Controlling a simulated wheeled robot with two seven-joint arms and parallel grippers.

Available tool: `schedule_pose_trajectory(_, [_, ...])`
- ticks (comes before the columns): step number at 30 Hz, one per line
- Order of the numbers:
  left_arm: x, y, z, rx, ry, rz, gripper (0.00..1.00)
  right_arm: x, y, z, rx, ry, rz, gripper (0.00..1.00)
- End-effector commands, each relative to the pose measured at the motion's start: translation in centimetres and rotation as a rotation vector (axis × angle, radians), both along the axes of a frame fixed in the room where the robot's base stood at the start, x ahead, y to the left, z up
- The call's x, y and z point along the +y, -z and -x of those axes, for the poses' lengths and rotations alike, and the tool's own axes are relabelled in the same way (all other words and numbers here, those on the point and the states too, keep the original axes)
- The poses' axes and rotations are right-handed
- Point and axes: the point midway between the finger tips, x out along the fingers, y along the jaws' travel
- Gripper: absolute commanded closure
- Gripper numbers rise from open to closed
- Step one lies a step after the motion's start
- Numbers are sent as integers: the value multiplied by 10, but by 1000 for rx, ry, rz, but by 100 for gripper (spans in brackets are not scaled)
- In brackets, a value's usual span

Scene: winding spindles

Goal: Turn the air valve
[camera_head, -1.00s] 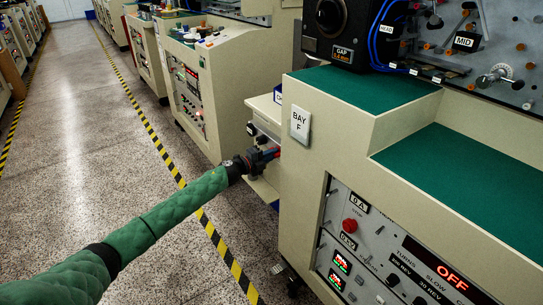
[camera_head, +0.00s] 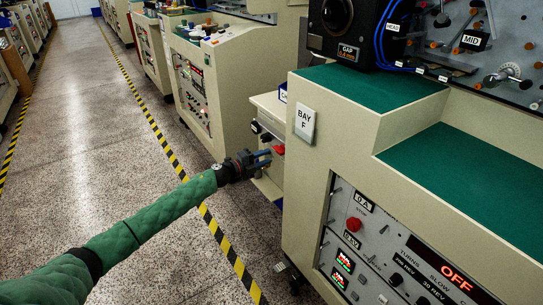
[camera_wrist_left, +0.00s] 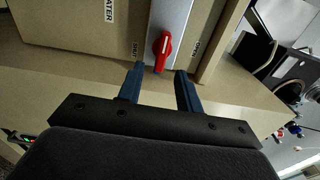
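My right gripper is out of view.
The near machine has a sign reading BAY F (camera_head: 304,123), green tops (camera_head: 365,88) and a control panel (camera_head: 395,262) showing OFF. The aisle floor (camera_head: 90,150) left of the striped tape is clear.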

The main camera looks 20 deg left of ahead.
Motion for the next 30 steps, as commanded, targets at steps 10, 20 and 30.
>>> schedule_pose_trajectory(10, [12, 0, 16, -1, 0, 1, 65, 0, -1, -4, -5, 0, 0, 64])
schedule_pose_trajectory(20, [12, 0, 16, -1, 0, 1, 65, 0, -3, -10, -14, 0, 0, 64])
schedule_pose_trajectory(30, [36, -5, -1, 39, -168, 80, 65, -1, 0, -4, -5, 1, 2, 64])
